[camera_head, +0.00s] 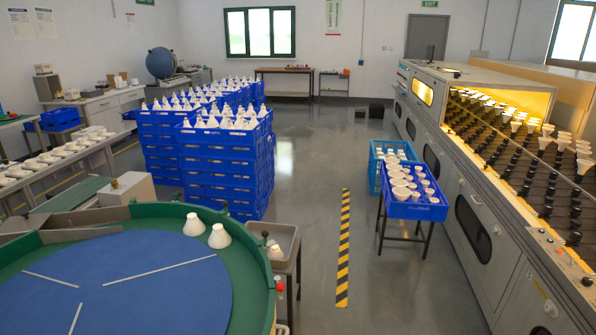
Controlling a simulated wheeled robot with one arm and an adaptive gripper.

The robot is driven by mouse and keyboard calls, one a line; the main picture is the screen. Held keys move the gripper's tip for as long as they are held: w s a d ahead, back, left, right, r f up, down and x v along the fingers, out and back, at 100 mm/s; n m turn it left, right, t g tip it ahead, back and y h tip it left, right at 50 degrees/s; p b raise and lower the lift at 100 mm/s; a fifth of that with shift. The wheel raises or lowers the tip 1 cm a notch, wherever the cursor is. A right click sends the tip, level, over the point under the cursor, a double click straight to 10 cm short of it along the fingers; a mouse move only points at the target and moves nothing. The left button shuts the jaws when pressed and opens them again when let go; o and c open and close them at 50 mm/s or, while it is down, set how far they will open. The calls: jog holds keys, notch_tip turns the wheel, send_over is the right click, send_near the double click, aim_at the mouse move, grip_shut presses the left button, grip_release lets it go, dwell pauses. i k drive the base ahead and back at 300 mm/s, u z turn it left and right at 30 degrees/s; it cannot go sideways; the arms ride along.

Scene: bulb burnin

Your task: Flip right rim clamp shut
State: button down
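The round turntable (165,285) fills the lower left, with a blue top and a green raised rim (240,262). Two white bulbs stand on its far right part, one (194,225) a little behind the other (219,237). A small dark knob (265,235) shows beside the rim at the right, and a small red part (280,286) sits lower at the edge. I cannot make out whether either one is a rim clamp, or whether any clamp is open or shut. My gripper is not in view.
A grey tray stand (286,240) adjoins the turntable. Stacked blue crates (222,180) of bulbs stand behind. A blue crate (412,210) of white parts sits on a stand before the long burn-in machine (470,215).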

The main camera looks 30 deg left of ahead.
aim_at(176, 196)
jog(key=u, duration=0.1)
jog(key=i, duration=1.8)
jog(key=u, duration=1.15)
jog(key=i, duration=1.1)
jog(key=u, duration=1.6)
jog(key=i, duration=0.55)
jog(key=u, duration=0.2)
jog(key=k, duration=0.5)
jog(key=z, duration=0.5)
jog(key=i, duration=0.6)
jog(key=u, duration=0.35)
